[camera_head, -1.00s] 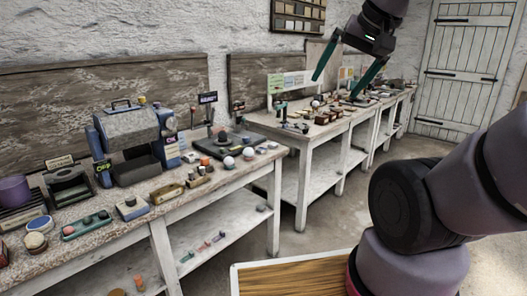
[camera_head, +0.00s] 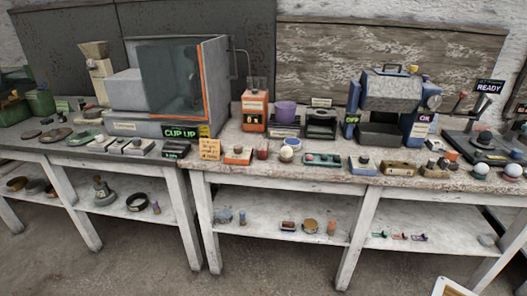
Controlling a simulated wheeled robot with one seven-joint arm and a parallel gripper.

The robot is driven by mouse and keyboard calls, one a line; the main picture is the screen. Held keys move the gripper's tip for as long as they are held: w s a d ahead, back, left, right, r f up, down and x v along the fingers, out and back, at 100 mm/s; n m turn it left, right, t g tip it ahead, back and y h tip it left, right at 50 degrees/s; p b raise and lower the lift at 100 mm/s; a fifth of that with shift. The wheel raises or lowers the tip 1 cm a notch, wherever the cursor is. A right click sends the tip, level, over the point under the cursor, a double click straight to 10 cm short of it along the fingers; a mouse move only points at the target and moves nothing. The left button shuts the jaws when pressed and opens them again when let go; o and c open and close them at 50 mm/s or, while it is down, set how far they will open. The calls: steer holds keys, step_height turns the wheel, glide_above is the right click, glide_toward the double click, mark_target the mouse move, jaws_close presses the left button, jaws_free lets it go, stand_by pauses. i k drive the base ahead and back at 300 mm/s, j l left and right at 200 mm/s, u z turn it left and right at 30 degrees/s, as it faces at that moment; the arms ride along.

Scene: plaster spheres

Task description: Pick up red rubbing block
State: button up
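I cannot tell for sure which thing is the red rubbing block. A small dark red piece (camera_head: 262,151) stands near the front edge of the middle table, between an orange-red block with a knob (camera_head: 238,155) and a round cream-topped piece (camera_head: 286,154). A small reddish-brown block (camera_head: 288,226) lies on the shelf below. All are small and lack detail here. My gripper is not in view.
The middle table (camera_head: 225,166) carries an orange box (camera_head: 255,110), a purple pot (camera_head: 285,113) and a grey drum machine (camera_head: 390,92). A glass-fronted cabinet (camera_head: 170,85) stands on the left table.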

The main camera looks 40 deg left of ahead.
mark_target(262, 153)
steer(key=j+u, duration=0.1)
steer(key=u, duration=1.75)
steer(key=i+j+z, duration=0.1)
steer(key=i+j, duration=1.05)
